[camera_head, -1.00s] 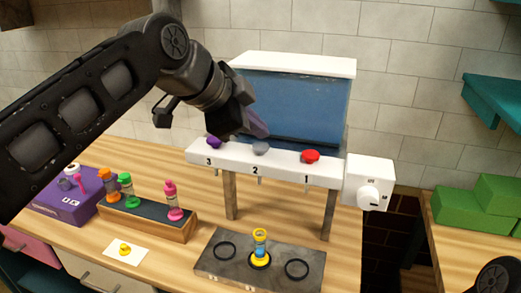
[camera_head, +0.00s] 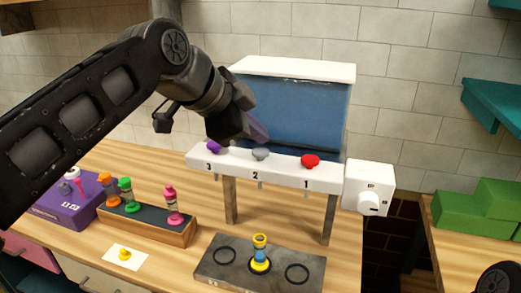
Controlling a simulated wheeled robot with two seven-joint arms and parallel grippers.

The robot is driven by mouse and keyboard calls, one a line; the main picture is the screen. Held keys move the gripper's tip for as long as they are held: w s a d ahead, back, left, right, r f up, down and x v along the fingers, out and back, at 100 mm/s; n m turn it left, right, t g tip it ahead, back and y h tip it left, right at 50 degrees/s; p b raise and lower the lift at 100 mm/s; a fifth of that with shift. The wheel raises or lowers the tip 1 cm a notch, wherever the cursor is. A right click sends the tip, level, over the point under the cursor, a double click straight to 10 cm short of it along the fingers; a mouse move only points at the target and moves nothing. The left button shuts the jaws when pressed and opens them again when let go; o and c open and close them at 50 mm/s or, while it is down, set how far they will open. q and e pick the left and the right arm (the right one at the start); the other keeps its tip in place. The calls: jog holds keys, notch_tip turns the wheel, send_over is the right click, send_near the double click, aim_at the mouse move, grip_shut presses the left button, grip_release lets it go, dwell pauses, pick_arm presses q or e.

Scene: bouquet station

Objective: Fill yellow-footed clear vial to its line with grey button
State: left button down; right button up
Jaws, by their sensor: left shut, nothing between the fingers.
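The clear vial with a yellow foot and yellow top (camera_head: 260,254) stands upright in the middle ring of the dark grey plate (camera_head: 218,270), below outlet 2. Blue liquid shows in its lower part; its line is too small to make out. The grey button (camera_head: 261,155) is on the white dispenser ledge above the number 2, between the purple button (camera_head: 214,147) and the red button (camera_head: 310,161). My left gripper (camera_head: 263,139) is shut and empty, its tips just above and behind the grey button. I cannot tell whether they touch it. My right gripper is out of view.
A blue tank (camera_head: 300,110) rises behind the buttons. A white dial box (camera_head: 368,185) is at the ledge's right end. A wooden rack (camera_head: 150,225) holds orange, green and pink vials. A purple box (camera_head: 62,203), a card with a yellow piece (camera_head: 125,254) and green boxes (camera_head: 465,220) stand around.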

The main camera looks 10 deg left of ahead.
aim_at(256, 152)
pick_arm(q)
jog(key=shift+f, duration=0.15)
dwell(0.8)
jog(key=shift+f+b, duration=0.3)
jog(key=shift+b, duration=0.15)
jog(key=shift+f+b, duration=0.55)
jog(key=shift+f, duration=0.05)
dwell(0.5)
jog(key=shift+r, duration=0.15)
jog(key=shift+r+p, duration=0.9)
notch_tip(256, 152, up, 5)
jog(key=p, duration=0.4)
dwell(3.5)
